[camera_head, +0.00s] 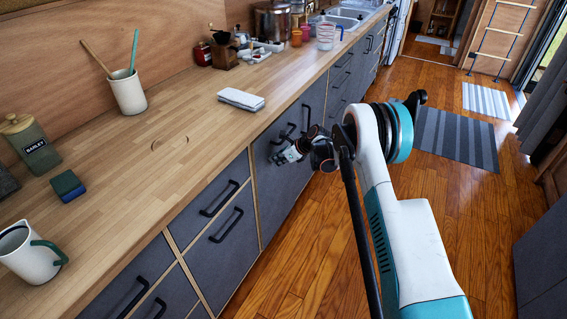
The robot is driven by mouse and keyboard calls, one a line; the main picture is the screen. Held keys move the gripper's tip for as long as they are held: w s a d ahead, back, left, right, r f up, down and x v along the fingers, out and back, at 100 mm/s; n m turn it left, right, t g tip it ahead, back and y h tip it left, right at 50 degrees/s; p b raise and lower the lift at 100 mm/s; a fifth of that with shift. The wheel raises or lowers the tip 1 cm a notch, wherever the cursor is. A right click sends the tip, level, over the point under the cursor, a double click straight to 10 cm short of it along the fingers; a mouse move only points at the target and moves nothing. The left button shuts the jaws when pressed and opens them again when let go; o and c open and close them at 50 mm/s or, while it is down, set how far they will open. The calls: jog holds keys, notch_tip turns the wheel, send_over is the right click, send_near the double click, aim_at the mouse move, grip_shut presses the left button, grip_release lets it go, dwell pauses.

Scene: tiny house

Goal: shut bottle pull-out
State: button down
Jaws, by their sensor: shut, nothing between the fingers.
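My gripper (278,158) is shut and empty. It is at the grey cabinet fronts (275,195) below the counter, just under a pair of black handles (284,134). Whether the fingertips touch the front cannot be told. No front stands clearly out from the row. Which front is the bottle pull-out cannot be told for sure; no bottles show in the cabinets. My arm hides part of the fronts to the right of the gripper.
The wooden counter (185,125) holds a folded cloth (241,99), a utensil crock (128,94), a jug (29,252) and a barley jar (33,147). Drawers with black handles (219,198) lie left of the gripper. The wooden floor (285,265) is clear near the cabinets; a striped rug (455,139) lies beyond.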

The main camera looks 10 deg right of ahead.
jog(key=shift+w+a+r, duration=0.1)
jog(key=shift+w+a, duration=0.4)
jog(key=shift+a, duration=0.2)
jog(key=shift+a, duration=0.1)
